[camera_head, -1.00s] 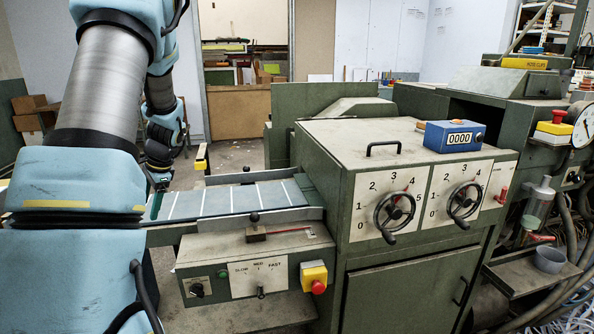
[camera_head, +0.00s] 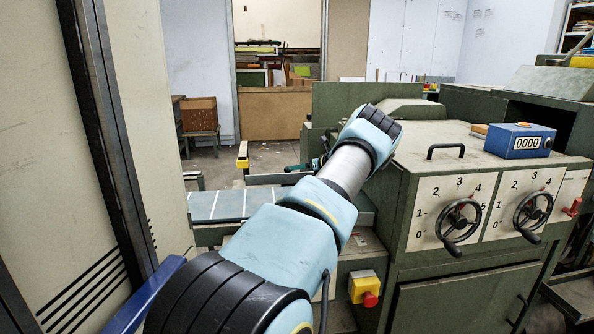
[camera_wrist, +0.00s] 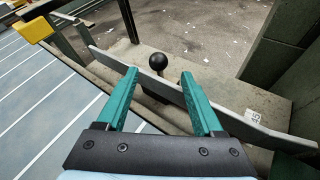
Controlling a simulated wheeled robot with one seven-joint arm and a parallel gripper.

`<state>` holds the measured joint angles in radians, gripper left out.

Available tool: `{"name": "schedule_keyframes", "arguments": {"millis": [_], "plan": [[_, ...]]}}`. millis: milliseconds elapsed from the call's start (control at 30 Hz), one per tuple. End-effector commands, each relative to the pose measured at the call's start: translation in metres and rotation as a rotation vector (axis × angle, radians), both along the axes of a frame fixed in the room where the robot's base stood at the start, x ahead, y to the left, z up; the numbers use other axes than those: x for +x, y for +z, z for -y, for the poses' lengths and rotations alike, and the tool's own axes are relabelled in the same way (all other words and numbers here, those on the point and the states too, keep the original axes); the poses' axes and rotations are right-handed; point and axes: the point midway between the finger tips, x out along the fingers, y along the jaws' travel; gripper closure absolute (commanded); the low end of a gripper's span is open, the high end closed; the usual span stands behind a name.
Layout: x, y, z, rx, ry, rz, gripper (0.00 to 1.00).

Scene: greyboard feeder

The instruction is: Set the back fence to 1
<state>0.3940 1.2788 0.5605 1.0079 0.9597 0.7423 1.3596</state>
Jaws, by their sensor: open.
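The back fence is a grey rail (camera_wrist: 97,57) running diagonally through the wrist view, with a round black knob (camera_wrist: 157,62) standing at it. My gripper (camera_wrist: 159,73) is open and empty, with its two teal fingers on either side of the knob in the picture. I cannot tell whether they touch it. A small white label with printed marks (camera_wrist: 257,118) lies near the rail's right end, too small to read surely. In the head view my arm hides most of the fence; part of a grey rail (camera_head: 265,179) shows behind the striped feed table (camera_head: 215,205).
The green machine (camera_head: 412,290) stands at right with two handwheels (camera_head: 460,221) (camera_head: 533,211) and a blue counter (camera_head: 519,140) reading 0000. A yellow box with a red button (camera_head: 364,287) is below my arm. A yellow-ended bar (camera_head: 242,155) stands beyond the table.

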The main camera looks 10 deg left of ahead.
Motion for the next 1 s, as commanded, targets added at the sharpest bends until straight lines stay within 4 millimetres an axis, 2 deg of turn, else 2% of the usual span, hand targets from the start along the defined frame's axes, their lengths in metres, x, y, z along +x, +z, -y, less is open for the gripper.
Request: {"name": "schedule_keyframes", "arguments": {"millis": [100, 300, 467, 767, 1000], "plan": [[0.01, -0.007, -0.017, -0.002, 0.003, 0.001, 0.31], [0.024, -0.017, -0.037, -0.004, 0.002, 0.002, 0.31], [0.029, -0.021, -0.044, -0.005, 0.002, 0.002, 0.31], [0.029, -0.022, -0.045, -0.004, 0.002, 0.001, 0.31], [0.029, -0.022, -0.045, -0.004, 0.002, 0.001, 0.58]]}}
